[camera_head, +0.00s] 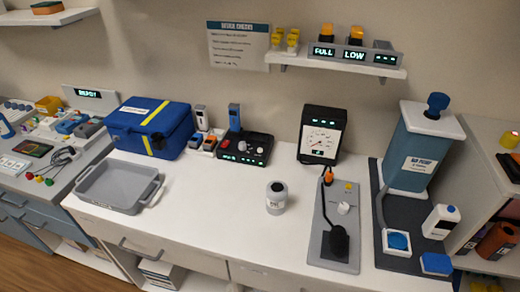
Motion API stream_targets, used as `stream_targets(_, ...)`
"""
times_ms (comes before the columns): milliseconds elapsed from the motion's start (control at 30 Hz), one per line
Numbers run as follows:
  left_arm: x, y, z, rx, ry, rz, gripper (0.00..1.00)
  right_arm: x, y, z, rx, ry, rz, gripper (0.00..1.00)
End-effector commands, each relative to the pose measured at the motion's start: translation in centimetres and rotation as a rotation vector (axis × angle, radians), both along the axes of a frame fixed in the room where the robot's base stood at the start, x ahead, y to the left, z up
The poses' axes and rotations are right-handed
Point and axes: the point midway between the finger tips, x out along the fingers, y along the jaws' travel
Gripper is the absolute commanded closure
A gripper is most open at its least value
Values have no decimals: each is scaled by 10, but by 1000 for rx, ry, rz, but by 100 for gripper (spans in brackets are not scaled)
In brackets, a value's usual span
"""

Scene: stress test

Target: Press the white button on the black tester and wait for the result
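A black box (262,143) that looks like the tester stands near the back of the white counter, left of centre. Its sloped top has a red button or knob (225,143) at the left and a small white round part (242,146) near the middle. Small green lit readouts (243,159) show on its front, too small to read. A blue upright piece (234,117) stands at its back left; I cannot tell if it is plugged in. Neither of my grippers is in view, and nothing covers the box's top.
A blue case (150,127) and small upright devices stand left of the tester. A grey tray (117,186) is front left. A small jar (276,197), a gauge (322,134) and a grey lever plate (340,235) stand right. Counter in front of the tester is clear.

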Motion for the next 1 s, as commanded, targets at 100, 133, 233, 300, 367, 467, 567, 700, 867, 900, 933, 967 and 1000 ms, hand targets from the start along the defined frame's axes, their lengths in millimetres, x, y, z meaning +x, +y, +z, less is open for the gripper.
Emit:
stream_targets(100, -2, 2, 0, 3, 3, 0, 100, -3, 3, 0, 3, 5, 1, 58)
stream_targets(133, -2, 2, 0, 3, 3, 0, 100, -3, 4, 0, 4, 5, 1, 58)
stream_targets(233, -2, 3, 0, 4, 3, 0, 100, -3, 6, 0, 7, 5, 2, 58)
stream_targets(300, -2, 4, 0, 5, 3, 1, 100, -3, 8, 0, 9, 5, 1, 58)
stream_targets(367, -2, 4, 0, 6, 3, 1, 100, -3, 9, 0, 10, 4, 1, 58)
stream_targets(467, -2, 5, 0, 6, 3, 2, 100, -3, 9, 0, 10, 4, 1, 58)
stream_targets(567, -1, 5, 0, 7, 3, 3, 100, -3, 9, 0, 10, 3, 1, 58)
stream_targets(700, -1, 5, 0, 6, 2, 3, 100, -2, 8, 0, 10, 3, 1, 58)
stream_targets(867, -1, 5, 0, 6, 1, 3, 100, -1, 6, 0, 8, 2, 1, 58)
stream_targets(900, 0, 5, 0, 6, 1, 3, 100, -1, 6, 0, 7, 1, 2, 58)
stream_targets(933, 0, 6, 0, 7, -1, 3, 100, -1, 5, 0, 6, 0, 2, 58)
stream_targets(967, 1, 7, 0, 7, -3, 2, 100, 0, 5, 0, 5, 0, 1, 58)
stream_targets(1000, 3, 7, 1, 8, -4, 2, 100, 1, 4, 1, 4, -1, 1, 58)
